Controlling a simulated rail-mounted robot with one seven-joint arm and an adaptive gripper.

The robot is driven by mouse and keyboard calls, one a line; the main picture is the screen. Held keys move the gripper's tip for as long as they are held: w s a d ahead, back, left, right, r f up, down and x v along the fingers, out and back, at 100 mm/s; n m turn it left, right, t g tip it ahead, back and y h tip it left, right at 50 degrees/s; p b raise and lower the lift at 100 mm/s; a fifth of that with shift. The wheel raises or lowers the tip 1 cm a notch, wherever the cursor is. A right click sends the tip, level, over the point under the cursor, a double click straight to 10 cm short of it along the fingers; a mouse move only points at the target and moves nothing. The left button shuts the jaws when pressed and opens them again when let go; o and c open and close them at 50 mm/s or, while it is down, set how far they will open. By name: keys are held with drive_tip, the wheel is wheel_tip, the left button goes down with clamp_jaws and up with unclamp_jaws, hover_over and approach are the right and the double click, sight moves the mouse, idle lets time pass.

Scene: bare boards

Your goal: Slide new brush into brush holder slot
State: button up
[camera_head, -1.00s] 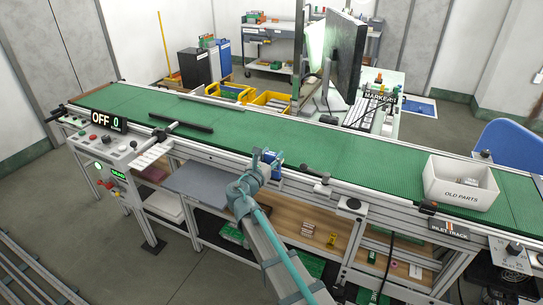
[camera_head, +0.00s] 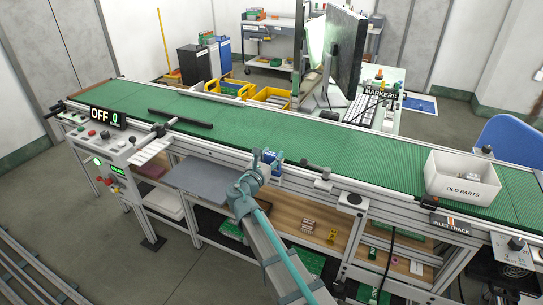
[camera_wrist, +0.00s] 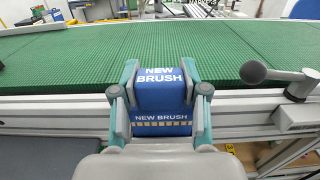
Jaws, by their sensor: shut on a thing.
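The new brush (camera_wrist: 160,92) is a blue block with white "NEW BRUSH" lettering and a row of tan bristles below. My gripper (camera_wrist: 160,80) is shut on it, one grey-and-teal finger on each side. In the head view, my gripper (camera_head: 265,160) holds the blue brush (camera_head: 277,160) at the conveyor's near edge, close to the front rail. I cannot make out the brush holder slot; the brush and fingers cover the rail behind them. I cannot tell whether the brush touches the rail.
A ball-ended lever (camera_wrist: 253,72) on a grey bracket stands right of the brush on the rail. The green conveyor belt (camera_head: 235,125) is mostly bare. A white "OLD PARTS" bin (camera_head: 462,190) sits at its right, a black bar (camera_head: 180,119) at its left.

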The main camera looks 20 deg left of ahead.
drive_tip(key=shift+f+b, duration=0.45)
drive_tip(key=shift+f, duration=0.45)
drive_tip(key=o, duration=1.2)
drive_tip(key=s, duration=0.8)
drive_tip(key=s+a, duration=0.1)
drive_tip(key=s, duration=0.3)
drive_tip(key=shift+a, duration=0.1)
